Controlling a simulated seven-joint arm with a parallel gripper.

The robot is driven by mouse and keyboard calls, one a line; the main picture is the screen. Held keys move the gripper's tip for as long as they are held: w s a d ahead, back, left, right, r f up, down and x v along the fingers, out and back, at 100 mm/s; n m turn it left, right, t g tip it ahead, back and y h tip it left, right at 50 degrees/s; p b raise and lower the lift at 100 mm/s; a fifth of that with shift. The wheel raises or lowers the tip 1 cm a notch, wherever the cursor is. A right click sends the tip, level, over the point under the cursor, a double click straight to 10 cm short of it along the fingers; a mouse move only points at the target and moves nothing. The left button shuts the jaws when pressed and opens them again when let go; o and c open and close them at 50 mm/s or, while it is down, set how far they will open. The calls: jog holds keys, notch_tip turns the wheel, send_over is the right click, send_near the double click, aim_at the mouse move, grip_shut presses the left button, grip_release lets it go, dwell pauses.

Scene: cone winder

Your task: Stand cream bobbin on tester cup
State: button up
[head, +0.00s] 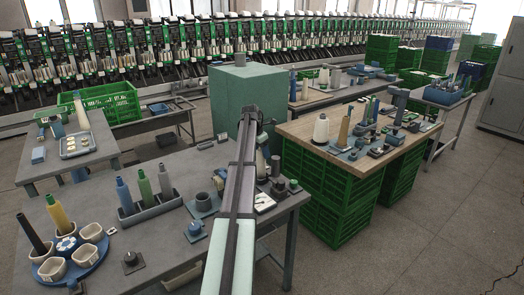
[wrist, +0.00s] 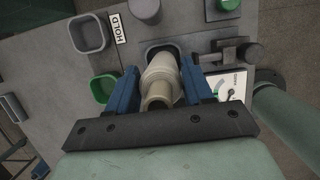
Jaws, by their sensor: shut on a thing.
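My gripper (wrist: 160,88) is shut on the cream bobbin (wrist: 160,78), with one blue finger on each side of it in the wrist view. A tester dial with a white face (wrist: 232,84) is right of the gripper. I cannot tell whether the bobbin touches the cup. In the head view the arm hides much of this spot, and the white dial plate (head: 264,203) shows beside it.
Near the gripper are a grey square cup (wrist: 88,33), a HOLD label (wrist: 118,27), a green cup (wrist: 103,88) and a dark clamp block (wrist: 233,52). A rack of bobbins (head: 150,208) and a blue carousel of white cups (head: 88,258) stand left on the same table.

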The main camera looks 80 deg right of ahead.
jog(key=o, duration=1.1)
jog(key=shift+c, duration=0.2)
jog(key=shift+r, duration=0.1)
jog(key=v, duration=1.3)
jog(key=shift+r, duration=0.3)
jog(key=shift+w+a, duration=0.1)
